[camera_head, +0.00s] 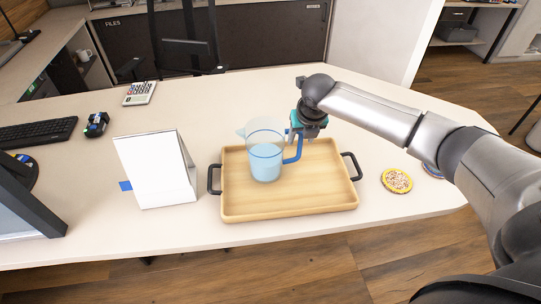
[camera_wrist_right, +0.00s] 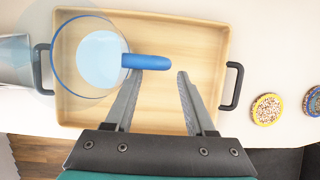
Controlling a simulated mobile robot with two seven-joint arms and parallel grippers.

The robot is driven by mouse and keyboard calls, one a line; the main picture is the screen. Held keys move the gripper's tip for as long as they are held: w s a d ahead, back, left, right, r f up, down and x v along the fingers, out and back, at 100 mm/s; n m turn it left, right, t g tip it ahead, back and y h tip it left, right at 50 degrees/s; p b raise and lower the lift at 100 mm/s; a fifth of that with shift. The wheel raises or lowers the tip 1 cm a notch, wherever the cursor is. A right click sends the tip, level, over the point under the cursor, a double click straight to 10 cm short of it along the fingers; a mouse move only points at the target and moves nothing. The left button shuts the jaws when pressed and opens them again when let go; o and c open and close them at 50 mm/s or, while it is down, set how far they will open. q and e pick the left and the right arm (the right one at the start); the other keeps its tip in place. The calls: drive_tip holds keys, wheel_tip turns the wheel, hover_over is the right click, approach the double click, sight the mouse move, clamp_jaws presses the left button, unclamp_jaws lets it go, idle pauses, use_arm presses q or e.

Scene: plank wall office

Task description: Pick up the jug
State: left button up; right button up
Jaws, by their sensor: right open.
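The jug (camera_head: 265,160) is clear with a blue rim and blue handle, and holds light blue liquid. It stands upright on the wooden tray (camera_head: 320,195), left of its middle. My right gripper (camera_head: 299,134) is just right of the jug, at its handle. In the right wrist view, the jug (camera_wrist_right: 98,58) is seen from above at upper left, its handle (camera_wrist_right: 147,61) pointing right. My right gripper (camera_wrist_right: 159,74) is open and empty there, its left fingertip overlapping the handle's near edge; I cannot tell if they touch. My left gripper is not in view.
The tray has dark side handles (camera_head: 354,167). A white folded sign (camera_head: 155,170) stands left of it. Round sprinkled coasters (camera_head: 397,181) lie to the right. A calculator (camera_head: 139,93), keyboard (camera_head: 38,133) and monitor (camera_head: 25,205) are further left. The desk behind the tray is clear.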

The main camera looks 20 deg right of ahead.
sight(301, 141)
drive_tip(key=shift+d+b+x, duration=0.15)
drive_tip(key=shift+b+x, duration=0.35)
drive_tip(key=shift+x, duration=0.95)
drive_tip(key=shift+d+b+x, duration=0.1)
drive_tip(key=shift+b+x, duration=0.35)
drive_tip(key=shift+x, duration=1)
drive_tip(key=shift+r, duration=0.1)
drive_tip(key=shift+c, duration=0.4)
clamp_jaws()
drive_tip(key=shift+r, duration=0.1)
